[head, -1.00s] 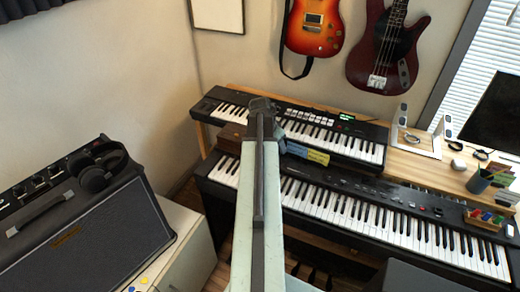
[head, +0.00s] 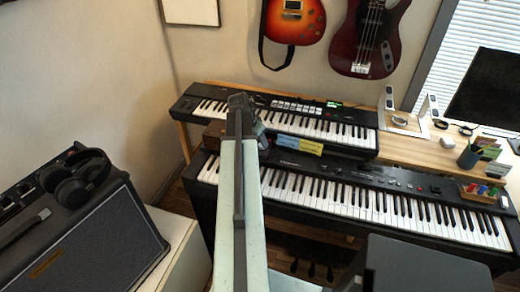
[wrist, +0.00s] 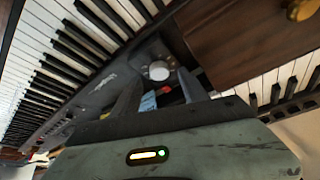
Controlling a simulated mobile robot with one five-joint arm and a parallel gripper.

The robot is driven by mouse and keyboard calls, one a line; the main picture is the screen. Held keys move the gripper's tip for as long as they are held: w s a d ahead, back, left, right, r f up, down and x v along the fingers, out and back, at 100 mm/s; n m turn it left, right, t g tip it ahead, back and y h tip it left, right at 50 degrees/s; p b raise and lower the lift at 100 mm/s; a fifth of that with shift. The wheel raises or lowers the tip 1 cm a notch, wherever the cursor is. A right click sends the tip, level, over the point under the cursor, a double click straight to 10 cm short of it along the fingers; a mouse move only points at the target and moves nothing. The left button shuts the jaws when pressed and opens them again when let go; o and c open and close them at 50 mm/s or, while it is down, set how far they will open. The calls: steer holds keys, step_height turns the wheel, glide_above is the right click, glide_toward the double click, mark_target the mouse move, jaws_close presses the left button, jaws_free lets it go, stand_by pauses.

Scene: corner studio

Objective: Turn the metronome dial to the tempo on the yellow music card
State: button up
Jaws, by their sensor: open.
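A brown wooden box, probably the metronome (head: 213,135), sits at the left end of the lower keyboard. In the wrist view brown wood (wrist: 245,40) fills the upper right, with a brass knob (wrist: 303,9) cut off by the top edge. I cannot tell whether that knob is the dial. The yellow card (head: 311,146) stands beside a blue card (head: 286,141) between the keyboards, its print too small to read. My gripper (wrist: 160,88) is open, above the keyboard beside the wood. In the head view my arm hides part of the area near the box.
The upper keyboard (head: 330,128) and lower keyboard (head: 400,208) lie ahead. A white round knob (wrist: 159,71) shows between my fingers. An amplifier with headphones (head: 78,178) stands at left. A pen cup (head: 469,156) and desk items are at right. Guitars (head: 370,40) hang behind.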

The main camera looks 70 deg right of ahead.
mark_target(260, 146)
steer(key=b+x, duration=0.1)
steer(key=x, duration=0.2)
steer(key=shift+r, duration=0.1)
jaws_close()
steer(key=n, duration=0.1)
steer(key=n+t, duration=0.1)
steer(key=shift+s+a+n, duration=0.1)
steer(key=shift+s+n, duration=0.1)
steer(key=shift+n, duration=0.1)
steer(key=shift+s+n+t, duration=0.1)
steer(key=shift+n+t, duration=0.8)
steer(key=shift+n, duration=1.1)
